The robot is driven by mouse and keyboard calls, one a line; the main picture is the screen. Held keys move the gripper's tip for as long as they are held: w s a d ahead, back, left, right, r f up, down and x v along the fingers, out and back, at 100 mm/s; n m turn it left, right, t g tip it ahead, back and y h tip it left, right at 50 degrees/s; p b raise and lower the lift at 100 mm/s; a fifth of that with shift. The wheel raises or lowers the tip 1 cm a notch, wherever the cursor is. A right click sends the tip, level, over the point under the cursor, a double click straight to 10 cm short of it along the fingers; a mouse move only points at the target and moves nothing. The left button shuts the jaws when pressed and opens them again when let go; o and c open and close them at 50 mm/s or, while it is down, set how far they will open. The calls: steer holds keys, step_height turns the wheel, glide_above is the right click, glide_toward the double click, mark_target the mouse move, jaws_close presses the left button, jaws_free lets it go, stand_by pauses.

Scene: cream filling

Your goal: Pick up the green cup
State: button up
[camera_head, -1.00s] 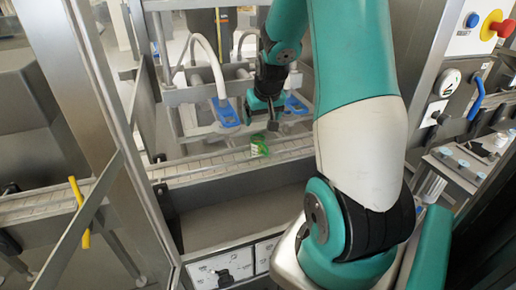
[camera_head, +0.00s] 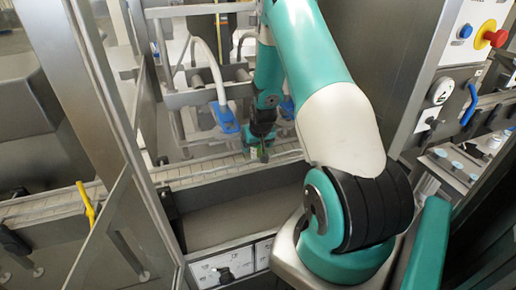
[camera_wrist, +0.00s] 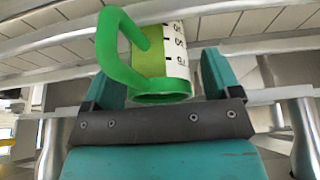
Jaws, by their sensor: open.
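The green cup (camera_wrist: 163,55) shows large in the wrist view. It has a green handle (camera_wrist: 112,45) on the left, a green rim and a pale body with black scale marks and numbers. My gripper (camera_head: 261,146) is over the conveyor in the head view. Its two teal fingers stand apart, one on each side of the cup, and I see a gap at the right finger. The handle reaches over the left finger, so contact there is unclear. In the head view the cup (camera_head: 254,154) is mostly hidden by my gripper.
The cup stands on a slatted conveyor (camera_head: 205,167) with metal rails along it. Blue-ended nozzles (camera_head: 226,117) with white hoses hang just behind. A steel frame post (camera_head: 110,110) rises at left. A control panel with a red button (camera_head: 493,37) is at right.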

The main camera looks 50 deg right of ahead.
steer(key=shift+f, duration=0.3)
steer(key=c, duration=1)
steer(key=shift+w+r, duration=0.1)
steer(key=shift+c, duration=0.2)
